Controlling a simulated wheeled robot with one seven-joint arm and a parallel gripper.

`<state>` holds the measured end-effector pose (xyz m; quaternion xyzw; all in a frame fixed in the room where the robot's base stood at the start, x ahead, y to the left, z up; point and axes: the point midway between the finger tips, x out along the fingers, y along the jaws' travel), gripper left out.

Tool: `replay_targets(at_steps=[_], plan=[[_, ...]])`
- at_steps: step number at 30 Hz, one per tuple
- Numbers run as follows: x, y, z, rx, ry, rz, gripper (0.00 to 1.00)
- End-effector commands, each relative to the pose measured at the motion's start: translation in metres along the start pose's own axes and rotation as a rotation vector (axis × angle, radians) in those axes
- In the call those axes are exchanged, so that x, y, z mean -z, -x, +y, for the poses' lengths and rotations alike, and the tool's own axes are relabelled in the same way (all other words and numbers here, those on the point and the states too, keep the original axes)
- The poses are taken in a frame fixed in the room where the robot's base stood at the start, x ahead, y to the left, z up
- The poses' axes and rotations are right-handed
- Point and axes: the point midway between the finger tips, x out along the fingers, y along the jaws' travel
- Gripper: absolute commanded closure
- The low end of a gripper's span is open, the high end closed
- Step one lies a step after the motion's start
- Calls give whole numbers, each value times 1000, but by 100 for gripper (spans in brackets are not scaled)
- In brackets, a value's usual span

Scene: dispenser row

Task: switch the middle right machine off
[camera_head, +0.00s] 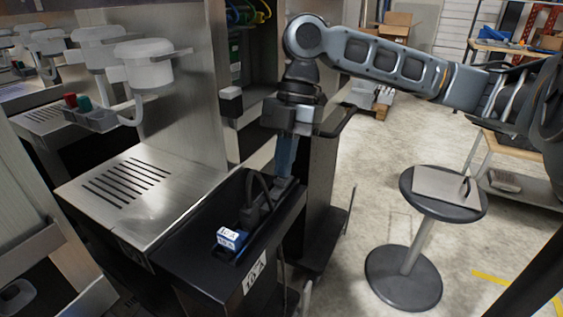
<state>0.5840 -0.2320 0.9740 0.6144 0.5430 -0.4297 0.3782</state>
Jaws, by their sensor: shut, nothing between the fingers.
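A row of dispensers with white hoppers (148,62) runs along the left; I cannot tell for sure which one is the middle right machine. A red button (70,100) and a green button (84,103) sit on the bracket of a near dispenser. A black box (190,262) stands beside the nearest steel drip tray (130,192). My gripper (284,170) is shut and empty, pointing down over the far end of the recess; contact is unclear.
A small box (230,103) sticks out from the steel panel left of my gripper. A dark cart or stand (318,190) is just behind it. A round stool (440,205) with a metal plate stands at right. Open floor lies around the stool.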

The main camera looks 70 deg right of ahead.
Motion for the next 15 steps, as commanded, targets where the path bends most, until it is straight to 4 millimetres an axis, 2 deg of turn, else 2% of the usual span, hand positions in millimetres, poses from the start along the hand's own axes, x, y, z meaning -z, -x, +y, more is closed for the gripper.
replay_targets(at_steps=[9,15], plan=[[1,3,0,-1,2,1,100],[1,27,1,-2,2,0,100]])
